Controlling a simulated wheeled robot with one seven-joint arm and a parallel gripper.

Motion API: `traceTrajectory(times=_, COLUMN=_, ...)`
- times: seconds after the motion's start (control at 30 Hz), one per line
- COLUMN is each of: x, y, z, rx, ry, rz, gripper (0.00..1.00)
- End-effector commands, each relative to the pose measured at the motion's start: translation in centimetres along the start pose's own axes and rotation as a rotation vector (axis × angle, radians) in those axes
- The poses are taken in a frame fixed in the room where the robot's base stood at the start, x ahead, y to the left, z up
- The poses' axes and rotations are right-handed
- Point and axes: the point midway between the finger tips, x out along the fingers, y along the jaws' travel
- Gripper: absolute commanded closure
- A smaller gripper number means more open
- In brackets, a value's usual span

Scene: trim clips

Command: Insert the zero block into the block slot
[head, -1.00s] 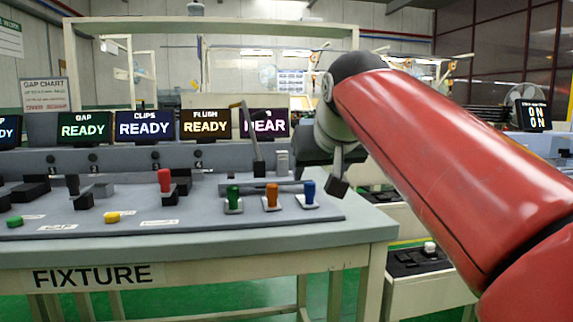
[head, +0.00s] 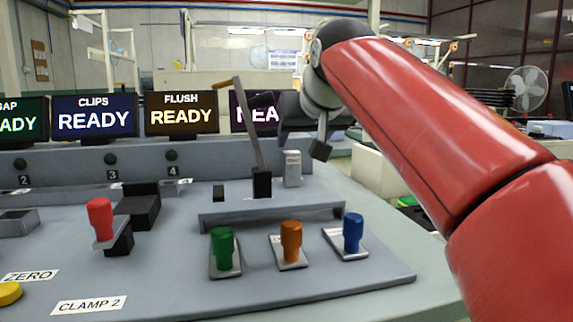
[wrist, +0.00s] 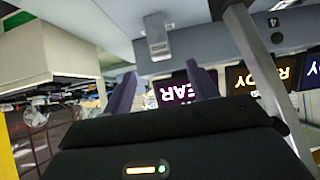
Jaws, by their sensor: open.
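No block or slot is clearly labelled, so I cannot tell whether this is the zero block. A ZERO label (head: 29,276) lies at the left front.
A tall lever (head: 252,130) rises close left of my gripper. Green (head: 223,246), orange (head: 291,240) and blue (head: 353,233) handles stand on plates in front of a raised grey bar (head: 270,215). A red-handled clamp (head: 101,219) is at left. The front right of the table is clear.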

Motion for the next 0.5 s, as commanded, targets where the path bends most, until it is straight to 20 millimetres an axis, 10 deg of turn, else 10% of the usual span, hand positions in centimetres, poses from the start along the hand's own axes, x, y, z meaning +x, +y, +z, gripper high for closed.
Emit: traceTrajectory(times=0.5, x=6.8, y=0.0, z=0.1, rx=0.0, ry=-0.003, rz=-0.002, gripper=0.42)
